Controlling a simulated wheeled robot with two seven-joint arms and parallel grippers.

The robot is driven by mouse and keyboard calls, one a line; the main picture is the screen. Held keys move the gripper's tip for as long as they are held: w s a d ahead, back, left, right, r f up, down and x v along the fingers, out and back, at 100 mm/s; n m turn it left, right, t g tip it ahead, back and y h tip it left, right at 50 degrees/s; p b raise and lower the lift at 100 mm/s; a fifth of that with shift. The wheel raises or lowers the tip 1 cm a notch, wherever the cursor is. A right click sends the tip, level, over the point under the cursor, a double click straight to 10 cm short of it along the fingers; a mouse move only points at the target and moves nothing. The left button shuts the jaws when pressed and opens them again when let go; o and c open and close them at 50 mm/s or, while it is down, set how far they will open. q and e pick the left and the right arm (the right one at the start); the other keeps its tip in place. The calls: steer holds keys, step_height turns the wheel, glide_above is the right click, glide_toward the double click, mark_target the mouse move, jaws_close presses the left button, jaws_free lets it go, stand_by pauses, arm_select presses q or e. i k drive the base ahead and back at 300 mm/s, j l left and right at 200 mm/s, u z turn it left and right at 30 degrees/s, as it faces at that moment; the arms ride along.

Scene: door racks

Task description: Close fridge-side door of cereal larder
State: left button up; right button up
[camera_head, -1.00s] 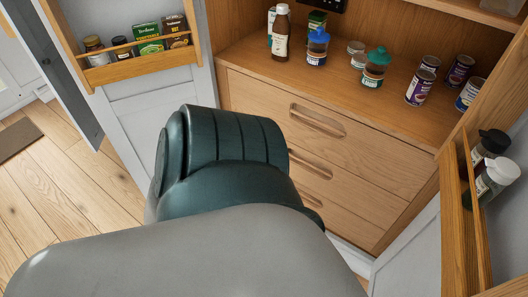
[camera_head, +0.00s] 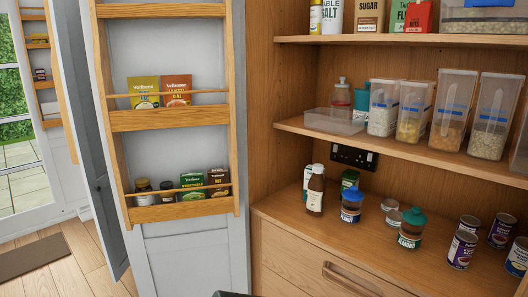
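The cereal larder (camera_head: 262,110) stands open on the right, with wooden shelves and clear tubs of cereal (camera_head: 453,108). Its left door (camera_head: 185,258) is swung wide open, its pale grey inner face towards me. Wooden racks (camera_head: 170,120) on that door hold food boxes and jars. I cannot tell from this view which door is on the fridge side. Neither of my grippers is in view; only a dark bit of what seems my arm shows at the bottom edge.
Bottles, jars and cans stand on the larder's lower counter (camera_head: 350,235), above a drawer (camera_head: 345,278). A grey-blue panel (camera_head: 108,225) stands close behind the left door. Wooden floor (camera_head: 85,250) with a brown mat (camera_head: 32,258) lies free at the lower left.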

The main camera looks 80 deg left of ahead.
mark_target(196, 249)
steer(key=k+j, duration=0.5)
steer(key=k, duration=0.2)
steer(key=k+j, duration=1.2)
steer(key=j, duration=0.15)
steer(key=k+j, duration=0.15)
steer(key=j, duration=0.25)
steer(key=k+j, duration=0.2)
steer(key=j, duration=0.25)
steer(key=k+j+z, duration=0.1)
steer(key=j, duration=0.3)
steer(key=k+j, duration=0.25)
steer(key=j, duration=1.8)
steer(key=k, duration=0.15)
